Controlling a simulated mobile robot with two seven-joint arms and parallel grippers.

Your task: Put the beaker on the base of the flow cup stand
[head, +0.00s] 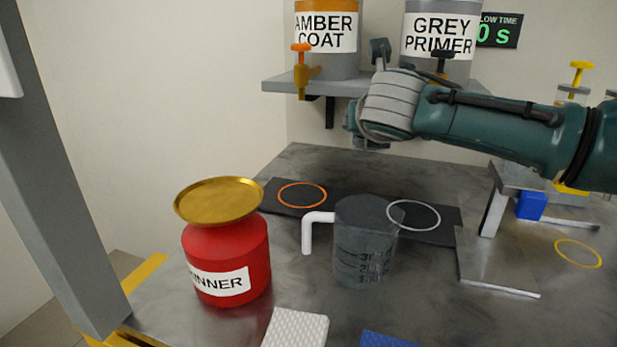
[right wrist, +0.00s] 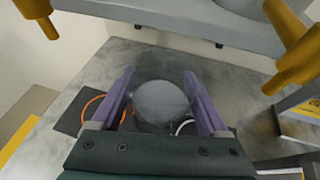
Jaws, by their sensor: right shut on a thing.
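The beaker (head: 362,262) is dark, see-through and upright, with measuring marks and a white handle on its left. In the right wrist view, a round pale disk in the beaker (right wrist: 160,102) lies between the purple fingers of my right gripper (right wrist: 160,76), which is shut on it. In the head view my right arm comes in from the right above the beaker, and its fingers are hidden. What looks like the flow cup stand (head: 496,208) is at the right, with a flat grey base (head: 487,268). My left gripper is not in view.
A red thinner can (head: 228,258) with a gold lid stands left of the beaker. A black mat (head: 345,190) with orange and white rings lies behind. Above it, a shelf (head: 285,84) holds two tanks with taps. A blue block (head: 531,205) is by the stand.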

